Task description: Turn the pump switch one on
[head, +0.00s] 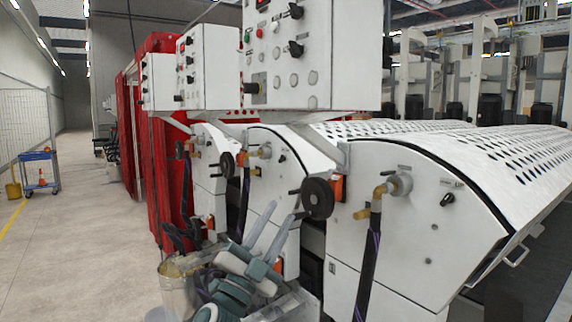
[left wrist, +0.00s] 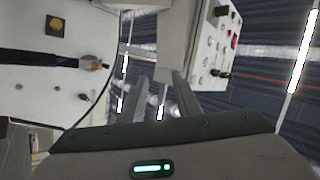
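The nearest white control box (head: 335,60) carries black rotary knobs, including an upper knob (head: 296,11) and a lower knob (head: 295,48). Another black knob (head: 447,199) sits on the machine's white side panel. The labels are too small to read, so I cannot tell which is pump switch one. My left gripper (head: 285,206) is open and empty, below the control boxes and in front of the machine ends, touching no knob. In the left wrist view its two fingers (left wrist: 160,78) stand apart, with a control box (left wrist: 208,50) beyond them on the right. My right gripper is not in view.
A black handwheel (head: 318,198) and a brass fitting with a hose (head: 374,225) stick out near the left gripper. A metal bucket (head: 178,290) stands low beside my arm. More control boxes (head: 210,65) stand farther back.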

